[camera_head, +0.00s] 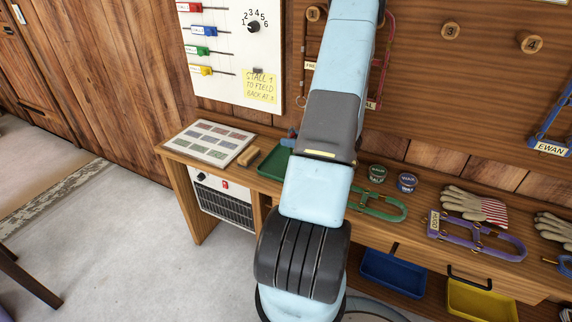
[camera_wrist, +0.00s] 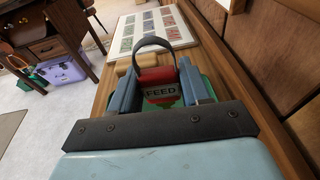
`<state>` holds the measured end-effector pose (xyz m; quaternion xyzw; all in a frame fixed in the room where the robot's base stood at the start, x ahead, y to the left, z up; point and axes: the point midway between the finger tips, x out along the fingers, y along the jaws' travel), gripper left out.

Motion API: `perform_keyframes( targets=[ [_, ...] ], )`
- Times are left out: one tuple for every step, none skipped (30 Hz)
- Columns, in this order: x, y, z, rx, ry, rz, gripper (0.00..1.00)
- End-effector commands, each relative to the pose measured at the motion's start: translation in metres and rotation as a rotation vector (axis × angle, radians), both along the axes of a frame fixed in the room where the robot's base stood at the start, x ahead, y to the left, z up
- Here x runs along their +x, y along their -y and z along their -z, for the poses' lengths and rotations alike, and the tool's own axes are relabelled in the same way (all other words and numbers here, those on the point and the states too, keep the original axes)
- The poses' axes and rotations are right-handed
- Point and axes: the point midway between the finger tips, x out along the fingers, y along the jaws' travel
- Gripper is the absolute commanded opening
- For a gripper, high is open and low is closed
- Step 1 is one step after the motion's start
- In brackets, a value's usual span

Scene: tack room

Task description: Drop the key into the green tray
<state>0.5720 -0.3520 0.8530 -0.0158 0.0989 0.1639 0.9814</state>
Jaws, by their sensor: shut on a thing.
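The key (camera_wrist: 158,88) shows in the wrist view as a red tag with a white FEED label and a dark loop standing up from it. My gripper (camera_wrist: 160,82) has its blue fingers on either side of the tag and is shut on it. The green tray (camera_head: 268,164) is on the bench in the head view, partly hidden behind my arm. In the wrist view, green parts of the tray show below and beside the tag, so the key is over the tray. Its height above the tray floor is hard to tell.
A framed chart board (camera_head: 211,142) lies on the bench left of the tray, with a small wooden block (camera_head: 245,159) between them. A green halter (camera_head: 380,208), two tins (camera_head: 407,182) and gloves (camera_head: 470,204) lie to the right. The wooden wall rises behind the bench.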

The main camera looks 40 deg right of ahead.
Motion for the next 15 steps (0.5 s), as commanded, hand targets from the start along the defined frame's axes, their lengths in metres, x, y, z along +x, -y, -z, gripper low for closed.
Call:
perform_keyframes(
  targets=[
    [0.000, 0.000, 0.006, 0.001, 0.000, -0.001, 0.17],
    [0.000, 0.000, 0.008, 0.001, 0.000, -0.001, 0.17],
    [0.000, 0.000, 0.012, 0.001, 0.000, -0.001, 0.17],
    [0.000, 0.000, 0.014, 0.000, 0.000, -0.001, 0.17],
    [0.000, 0.000, 0.016, 0.000, 0.000, -0.001, 0.17],
    [0.000, 0.000, 0.018, 0.000, 0.000, -0.002, 0.17],
    [0.001, -0.001, 0.020, 0.000, 0.000, -0.002, 0.17],
    [0.001, -0.001, 0.021, 0.000, 0.000, -0.002, 0.17],
    [0.001, -0.001, 0.022, -0.001, 0.000, -0.002, 0.17],
    [0.001, -0.001, 0.023, 0.000, 0.000, -0.003, 0.17],
    [0.001, -0.001, 0.023, -0.001, 0.000, -0.003, 0.17],
    [0.001, -0.001, 0.024, -0.001, 0.000, -0.003, 0.17],
    [0.001, -0.001, 0.024, -0.001, 0.000, -0.003, 0.17],
    [0.001, -0.001, 0.024, -0.001, 0.000, -0.003, 0.17],
    [0.001, -0.002, 0.024, -0.002, 0.001, -0.004, 0.17]
  ],
)
